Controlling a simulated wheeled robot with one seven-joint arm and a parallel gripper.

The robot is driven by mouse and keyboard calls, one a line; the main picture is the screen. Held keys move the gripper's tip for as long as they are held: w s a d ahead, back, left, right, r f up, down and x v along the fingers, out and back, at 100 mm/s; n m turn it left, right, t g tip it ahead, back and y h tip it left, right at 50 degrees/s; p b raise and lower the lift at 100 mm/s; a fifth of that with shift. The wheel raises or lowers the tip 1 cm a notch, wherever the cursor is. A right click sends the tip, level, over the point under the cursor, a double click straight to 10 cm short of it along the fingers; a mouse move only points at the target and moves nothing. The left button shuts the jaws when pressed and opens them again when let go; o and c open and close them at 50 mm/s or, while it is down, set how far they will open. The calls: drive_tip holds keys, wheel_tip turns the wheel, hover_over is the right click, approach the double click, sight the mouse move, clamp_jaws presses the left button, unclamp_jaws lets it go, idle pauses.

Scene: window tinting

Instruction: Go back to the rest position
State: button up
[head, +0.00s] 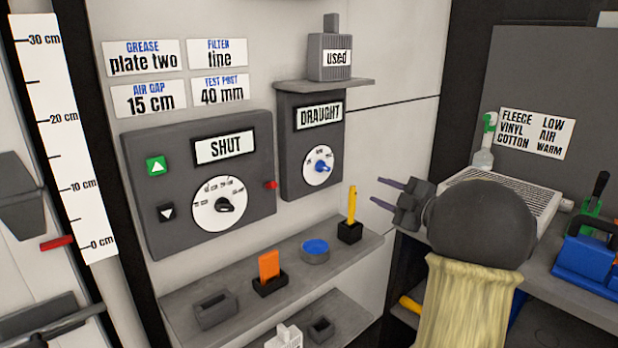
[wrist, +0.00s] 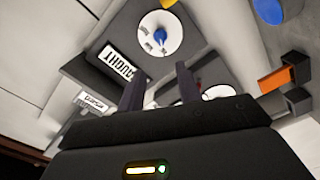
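My gripper (head: 377,190) is in the right half of the head view, in front of the gap between the control wall and the right bench. Its two dark fingers point left and are apart, with nothing between them. In the wrist view my gripper (wrist: 159,72) also shows its fingers apart and empty. Beyond them is the DRAUGHT panel (head: 292,165) with its blue knob (head: 321,167). The gripper appears clear of the panel and shelf. No marked rest position shows.
The SHUT panel (head: 255,190) has a dial and two arrow buttons. The shelf (head: 190,285) below holds an orange block (head: 269,265), a blue disc (head: 315,247) and a yellow stick (head: 352,206).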

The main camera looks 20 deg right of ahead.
drive_tip(key=shift+a, duration=0.1)
drive_tip(key=a+f+m+g+h, duration=0.5)
drive_tip(key=a+f+m+h, duration=0.3)
drive_tip(key=a+f+m, duration=0.4)
drive_tip(key=s+a+f+m+g+y, duration=0.15)
drive_tip(key=s+a+f+g, duration=0.25)
drive_tip(key=s+a+f, duration=0.45)
drive_tip(key=s+a+f+m+g, duration=0.3)
drive_tip(key=s+a+g, duration=0.25)
drive_tip(key=s, duration=0.55)
drive_tip(key=w+p+v, duration=0.3)
drive_tip(key=p+v, duration=1.8)
drive_tip(key=p, duration=0.1)
drive_tip(key=shift+a+r, duration=0.3)
drive_tip(key=shift+r, duration=0.1)
